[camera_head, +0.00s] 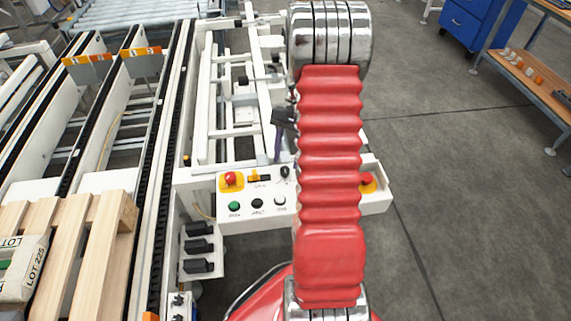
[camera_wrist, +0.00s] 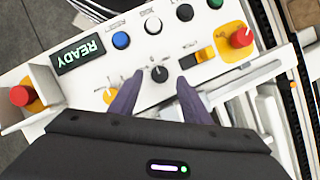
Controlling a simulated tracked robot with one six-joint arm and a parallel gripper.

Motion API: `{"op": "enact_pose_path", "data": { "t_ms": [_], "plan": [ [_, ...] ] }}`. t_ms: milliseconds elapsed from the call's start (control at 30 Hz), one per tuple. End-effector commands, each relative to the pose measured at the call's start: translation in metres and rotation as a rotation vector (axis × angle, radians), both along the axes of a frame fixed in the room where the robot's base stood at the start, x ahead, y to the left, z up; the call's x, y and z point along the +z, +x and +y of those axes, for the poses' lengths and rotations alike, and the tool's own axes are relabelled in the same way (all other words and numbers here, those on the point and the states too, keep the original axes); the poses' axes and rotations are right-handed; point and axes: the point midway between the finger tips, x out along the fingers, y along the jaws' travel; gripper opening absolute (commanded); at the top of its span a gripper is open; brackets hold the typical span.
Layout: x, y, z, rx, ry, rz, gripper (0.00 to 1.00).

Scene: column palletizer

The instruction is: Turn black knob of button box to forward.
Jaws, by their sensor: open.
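The button box is a white panel (camera_head: 222,208) in the head view, partly covered by my red arm. Its black knob (camera_head: 285,172) shows just left of my arm; in the wrist view the round black knob (camera_wrist: 159,74) sits mid-panel with small printed marks around it. My gripper (camera_wrist: 160,80) is open, its two dark purple fingertips on either side of the knob with visible gaps, holding nothing. Whether the fingertips touch the panel, I cannot tell. Most of the gripper is hidden in the head view. The knob's pointing direction is too small to read.
Near the knob are a yellow-and-black switch (camera_wrist: 203,54), a red mushroom button (camera_wrist: 241,38), and blue (camera_wrist: 121,40) and white (camera_wrist: 153,25) buttons. A READY display (camera_wrist: 81,53) and another red button (camera_wrist: 22,95) lie left.

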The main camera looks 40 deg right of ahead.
Motion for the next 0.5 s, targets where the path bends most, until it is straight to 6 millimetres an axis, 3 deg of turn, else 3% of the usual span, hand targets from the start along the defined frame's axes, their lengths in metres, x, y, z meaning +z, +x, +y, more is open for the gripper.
{"op": "enact_pose_path", "data": {
  "t_ms": [200,500],
  "plan": [
    [-0.023,-0.004,0.009,0.001,0.001,0.002,0.43],
    [-0.027,-0.004,0.011,0.001,0.000,0.000,0.43]
  ]
}}
